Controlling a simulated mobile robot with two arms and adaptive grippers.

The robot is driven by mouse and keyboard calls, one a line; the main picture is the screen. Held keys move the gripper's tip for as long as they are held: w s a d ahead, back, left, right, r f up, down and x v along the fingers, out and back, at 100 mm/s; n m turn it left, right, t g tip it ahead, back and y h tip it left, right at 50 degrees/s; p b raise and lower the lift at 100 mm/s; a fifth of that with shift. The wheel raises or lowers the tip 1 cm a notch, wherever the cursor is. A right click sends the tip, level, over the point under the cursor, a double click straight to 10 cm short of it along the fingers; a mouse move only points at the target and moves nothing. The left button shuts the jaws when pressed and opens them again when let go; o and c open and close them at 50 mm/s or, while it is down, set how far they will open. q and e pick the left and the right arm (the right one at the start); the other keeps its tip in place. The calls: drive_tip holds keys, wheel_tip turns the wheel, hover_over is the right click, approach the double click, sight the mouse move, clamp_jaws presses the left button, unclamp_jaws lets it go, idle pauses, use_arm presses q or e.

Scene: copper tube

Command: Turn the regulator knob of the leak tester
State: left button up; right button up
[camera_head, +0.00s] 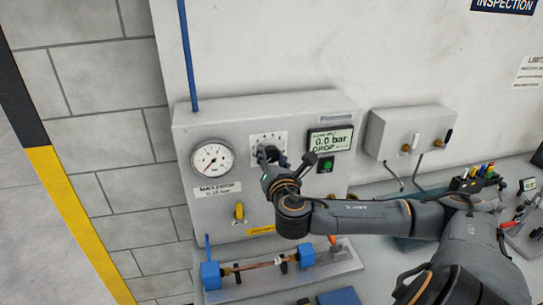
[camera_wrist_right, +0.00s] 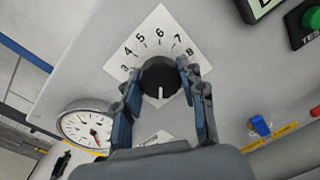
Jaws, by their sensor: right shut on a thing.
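My right gripper (camera_head: 268,155) reaches the knob from the right. In the right wrist view, the fingers of my right gripper (camera_wrist_right: 158,90) are shut on the knob, one on each side. A white mark on the knob points down in that view. My left gripper is not in view.
Below the tester, a copper tube (camera_head: 262,265) lies in a fixture with blue end blocks (camera_head: 211,275). A yellow valve lever (camera_head: 239,211) is on the tester's lower front. A second grey box (camera_head: 380,130) with levers hangs to the right. A pen holder (camera_head: 468,184) stands on the bench.

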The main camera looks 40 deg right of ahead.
drive_tip(key=o, duration=1.1)
drive_tip(key=shift+d, duration=0.1)
drive_tip(key=shift+o, duration=0.2)
drive_tip(key=shift+s+a, duration=0.2)
drive_tip(key=shift+a, duration=0.05)
drive_tip(key=v, duration=0.7)
drive_tip(key=shift+d, duration=0.1)
